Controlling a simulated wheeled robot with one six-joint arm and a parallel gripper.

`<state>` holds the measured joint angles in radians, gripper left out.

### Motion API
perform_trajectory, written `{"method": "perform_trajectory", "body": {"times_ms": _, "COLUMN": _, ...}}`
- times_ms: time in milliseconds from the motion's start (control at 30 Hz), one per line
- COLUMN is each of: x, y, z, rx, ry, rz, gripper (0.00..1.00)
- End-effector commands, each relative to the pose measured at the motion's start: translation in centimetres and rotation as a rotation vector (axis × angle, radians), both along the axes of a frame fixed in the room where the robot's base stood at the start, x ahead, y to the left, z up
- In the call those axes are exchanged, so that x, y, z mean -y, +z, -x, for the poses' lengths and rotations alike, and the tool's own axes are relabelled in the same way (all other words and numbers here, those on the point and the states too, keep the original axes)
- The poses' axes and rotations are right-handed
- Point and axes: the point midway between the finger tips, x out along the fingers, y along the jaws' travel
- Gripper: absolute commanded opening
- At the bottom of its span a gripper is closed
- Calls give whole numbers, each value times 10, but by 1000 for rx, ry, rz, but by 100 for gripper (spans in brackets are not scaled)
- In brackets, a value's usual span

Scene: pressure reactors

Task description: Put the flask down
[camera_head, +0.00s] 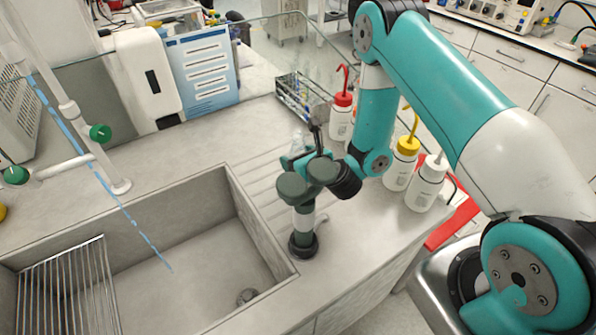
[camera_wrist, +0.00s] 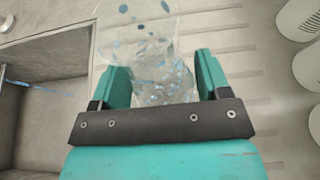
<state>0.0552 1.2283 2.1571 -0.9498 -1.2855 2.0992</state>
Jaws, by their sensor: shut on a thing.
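The flask (camera_wrist: 150,45) is clear glass with blue specks. In the wrist view it sits between the two teal fingers of my gripper (camera_wrist: 158,78), which are shut on it. In the head view the flask (camera_head: 298,143) is a faint clear shape, and my gripper (camera_head: 293,160) is partly hidden behind dark round parts. The flask is over the grooved part of the grey counter (camera_head: 255,185), beside the sink. I cannot tell whether its base touches the counter.
The sink (camera_head: 190,250) lies to the left, with a wire rack (camera_head: 70,285) in it. White bottles with red (camera_head: 341,115), yellow (camera_head: 402,165) and white (camera_head: 427,182) tops stand to the right. A tube rack (camera_head: 293,95) is behind. Some grooved counter is bare.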

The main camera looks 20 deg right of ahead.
Motion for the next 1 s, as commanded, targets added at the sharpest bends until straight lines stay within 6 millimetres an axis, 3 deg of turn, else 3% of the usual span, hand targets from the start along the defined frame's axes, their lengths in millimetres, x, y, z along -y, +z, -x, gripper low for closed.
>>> {"method": "perform_trajectory", "body": {"times_ms": 33, "x": 1, "y": -15, "z": 0, "rx": -2, "ry": -1, "rz": 0, "gripper": 35}}
{"method": "perform_trajectory", "body": {"times_ms": 133, "x": 0, "y": -25, "z": 0, "rx": -1, "ry": -1, "rz": 0, "gripper": 35}}
{"method": "perform_trajectory", "body": {"times_ms": 500, "x": 0, "y": -28, "z": 0, "rx": 0, "ry": 0, "rz": 1, "gripper": 35}}
{"method": "perform_trajectory", "body": {"times_ms": 533, "x": 0, "y": -28, "z": 0, "rx": -1, "ry": 0, "rz": 1, "gripper": 74}}
{"method": "perform_trajectory", "body": {"times_ms": 633, "x": 0, "y": -27, "z": 0, "rx": -1, "ry": 0, "rz": 1, "gripper": 96}}
{"method": "perform_trajectory", "body": {"times_ms": 1000, "x": -3, "y": -24, "z": 1, "rx": 0, "ry": 5, "rz": 0, "gripper": 96}}
